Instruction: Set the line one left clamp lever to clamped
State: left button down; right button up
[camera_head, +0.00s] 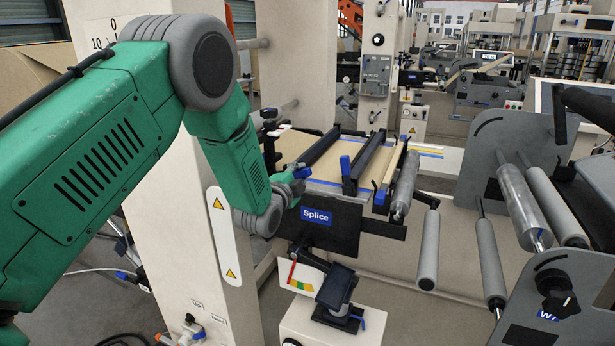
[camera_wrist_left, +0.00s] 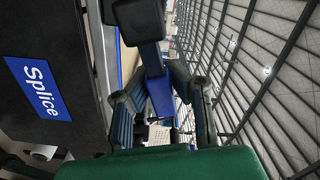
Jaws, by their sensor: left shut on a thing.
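The splice table (camera_head: 325,186) carries two dark clamp bars, a left one (camera_head: 319,146) and a right one (camera_head: 366,158). The left clamp lever (camera_head: 302,172) shows as a small blue piece at the near end of the left bar. My left gripper (camera_head: 291,184) is at this lever, and the arm partly hides it. In the left wrist view, the blue lever (camera_wrist_left: 159,92) stands between the gripper's two fingers (camera_wrist_left: 164,112), which are shut on it. Its black upper end (camera_wrist_left: 138,17) is close to the camera. My right gripper is in neither view.
A dark plate with a blue Splice label (camera_head: 316,216) hangs just below my gripper. A beige column (camera_head: 185,220) stands beside my arm. Grey rollers (camera_head: 429,250) are at the right.

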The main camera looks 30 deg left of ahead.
pick_arm(q)
jog(key=m+b, duration=0.1)
jog(key=f+m, duration=0.1)
jog(key=shift+d+f+m+b, duration=0.15)
jog(key=shift+f+m+b, duration=0.1)
jog(key=shift+m+b, duration=0.1)
jog(key=shift+f, duration=0.15)
jog(key=shift+d+f+m+b, duration=0.2)
jog(key=shift+f+m+b, duration=0.05)
jog(key=shift+m+b, duration=0.45)
jog(key=shift+s+a+f, duration=0.1)
jog(key=shift+f, duration=0.05)
jog(key=c, duration=1.4)
grip_release()
jog(key=shift+c, duration=0.2)
